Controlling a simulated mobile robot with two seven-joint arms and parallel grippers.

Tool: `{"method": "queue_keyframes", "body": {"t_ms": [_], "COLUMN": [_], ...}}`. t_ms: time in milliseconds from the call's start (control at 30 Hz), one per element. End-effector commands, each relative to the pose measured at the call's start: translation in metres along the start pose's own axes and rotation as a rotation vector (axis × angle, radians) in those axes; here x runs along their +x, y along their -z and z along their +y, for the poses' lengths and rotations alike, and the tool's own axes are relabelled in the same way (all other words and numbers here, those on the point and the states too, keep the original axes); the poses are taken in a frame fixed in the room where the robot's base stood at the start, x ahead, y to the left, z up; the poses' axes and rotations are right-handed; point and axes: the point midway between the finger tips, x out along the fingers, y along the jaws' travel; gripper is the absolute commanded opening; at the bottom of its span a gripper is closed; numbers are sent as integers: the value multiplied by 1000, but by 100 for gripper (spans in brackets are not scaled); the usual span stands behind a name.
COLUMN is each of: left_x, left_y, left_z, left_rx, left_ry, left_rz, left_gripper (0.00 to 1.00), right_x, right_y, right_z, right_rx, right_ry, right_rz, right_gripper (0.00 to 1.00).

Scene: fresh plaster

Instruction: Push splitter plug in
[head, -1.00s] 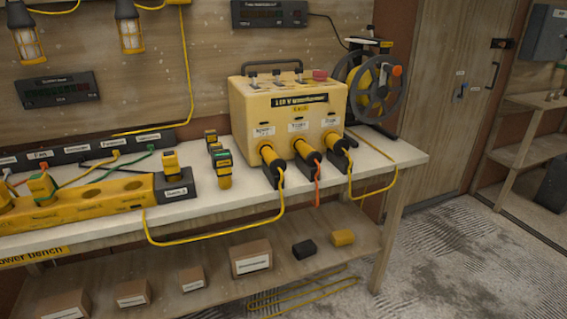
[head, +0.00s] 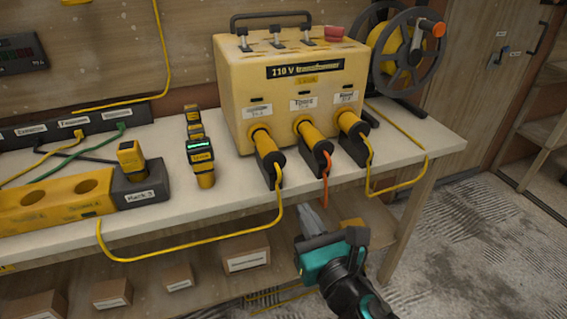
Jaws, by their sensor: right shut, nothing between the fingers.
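A yellow 110 V transformer box (head: 290,95) stands on the bench, with three yellow plugs in its front sockets. The left plug (head: 262,142) has a yellow cable, the middle plug (head: 308,134) an orange one, and the right plug (head: 350,124) a yellow one. The small labels are too blurred to tell which is the splitter plug or how deep each sits. My right gripper (head: 308,212) is shut and empty, in front of the bench edge, below the middle plug and apart from it. My left gripper is out of view.
A yellow socket strip (head: 60,203) and small yellow handheld devices (head: 202,160) stand left on the bench (head: 220,208). A cable reel (head: 400,55) is behind right. The left plug's yellow cable (head: 180,248) loops over the front edge. Boxes (head: 246,257) sit on the lower shelf.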

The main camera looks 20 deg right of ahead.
Motion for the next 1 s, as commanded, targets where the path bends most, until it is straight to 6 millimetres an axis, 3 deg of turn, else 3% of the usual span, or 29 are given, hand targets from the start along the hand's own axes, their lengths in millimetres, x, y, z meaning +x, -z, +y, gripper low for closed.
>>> {"method": "queue_keyframes", "body": {"t_ms": [167,700,1000], "left_x": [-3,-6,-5], "left_y": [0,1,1], "left_z": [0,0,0], "left_rx": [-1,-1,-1], "left_ry": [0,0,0], "left_rz": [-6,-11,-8], "left_gripper": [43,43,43], "right_x": [17,113,138], "right_y": [-2,0,0], "right_z": [0,-1,0], "right_rx": [-3,1,2], "right_ry": [1,2,0], "right_rz": [-3,-1,0], "right_gripper": [0,0,0]}}
